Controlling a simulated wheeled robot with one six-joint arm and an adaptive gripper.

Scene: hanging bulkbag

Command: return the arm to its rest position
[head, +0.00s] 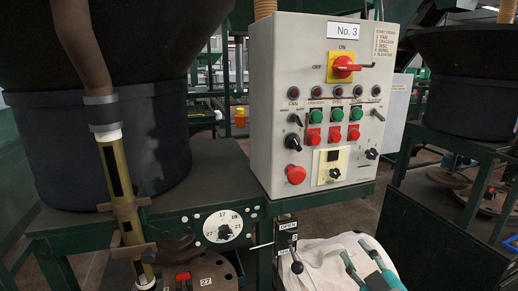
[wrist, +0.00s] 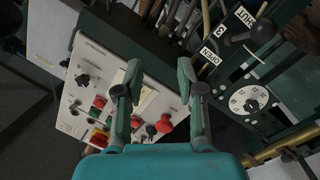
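My gripper (head: 355,251) shows at the bottom of the head view, teal and dark, in front of a white bag. In the wrist view my gripper (wrist: 160,75) has its two fingers well apart with nothing held between them. Behind the fingers, the grey control box (wrist: 75,45) appears turned on its side, with its red and green buttons. No contact between fingers and box shows. In the head view the control box (head: 275,100) stands upright above and behind my gripper, labelled "No. 3".
The white bag (head: 320,258) hangs below the box. A lever (head: 295,262) beside an "OPEN" label and a numbered dial (head: 222,227) sit left of my gripper. A dark hopper (head: 95,150) fills the left. Open floor (head: 345,212) shows beyond the box.

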